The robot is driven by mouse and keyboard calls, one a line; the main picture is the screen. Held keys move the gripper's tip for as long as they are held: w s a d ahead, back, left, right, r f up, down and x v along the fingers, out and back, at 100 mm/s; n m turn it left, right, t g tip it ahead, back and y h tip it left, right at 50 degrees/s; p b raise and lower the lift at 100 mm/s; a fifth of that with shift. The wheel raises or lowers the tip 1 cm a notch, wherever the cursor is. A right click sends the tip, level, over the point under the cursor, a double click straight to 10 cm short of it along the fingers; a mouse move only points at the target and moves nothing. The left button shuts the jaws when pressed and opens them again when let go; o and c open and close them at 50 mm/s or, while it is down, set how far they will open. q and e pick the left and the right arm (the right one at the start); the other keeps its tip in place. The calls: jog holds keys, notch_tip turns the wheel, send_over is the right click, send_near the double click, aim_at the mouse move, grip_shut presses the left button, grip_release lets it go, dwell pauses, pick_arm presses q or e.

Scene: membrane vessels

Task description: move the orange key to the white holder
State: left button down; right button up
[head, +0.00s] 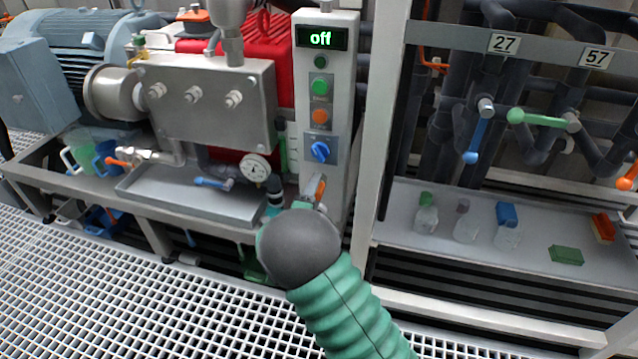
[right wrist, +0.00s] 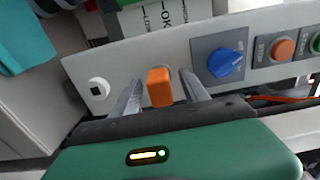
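The orange key (right wrist: 159,87) stands out from the light grey control panel (right wrist: 125,66), beside the blue knob (right wrist: 226,63). My right gripper (right wrist: 160,90) has one finger on each side of the key, with narrow gaps showing. In the head view the key (head: 320,188) shows just past my right gripper (head: 310,188), low on the panel. A white round fitting with a dark square, which looks like the white holder (right wrist: 98,87), sits left of the key in the wrist view. My gripper hides that spot in the head view. My left gripper is not in view.
A pressure gauge (head: 256,168) and a metal tray (head: 190,195) are to the left. A post (head: 385,120) and a shelf with bottles (head: 480,245) are to the right.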

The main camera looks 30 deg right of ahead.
grip_shut()
dwell(0.5)
dwell(0.8)
jog(key=v, duration=0.6)
dwell(0.9)
jog(key=shift+r, duration=0.1)
jog(key=s+a+f+n+t+y+p, duration=0.1)
jog(key=s+a+n+t+y+p, duration=0.2)
jog(key=a+n+y+p, duration=0.1)
jog(key=s+a+f+n+t+y+p, duration=0.1)
jog(key=s+a+n+t+y+p, duration=0.1)
jog(key=a+n+y, duration=0.4)
jog(key=a+t+y+p, duration=0.1)
jog(key=a+y+p, duration=0.1)
jog(key=a+y, duration=0.1)
jog(key=shift+s+a+y, duration=0.2)
jog(key=shift+s+y, duration=0.2)
jog(key=shift+d+f, duration=0.1)
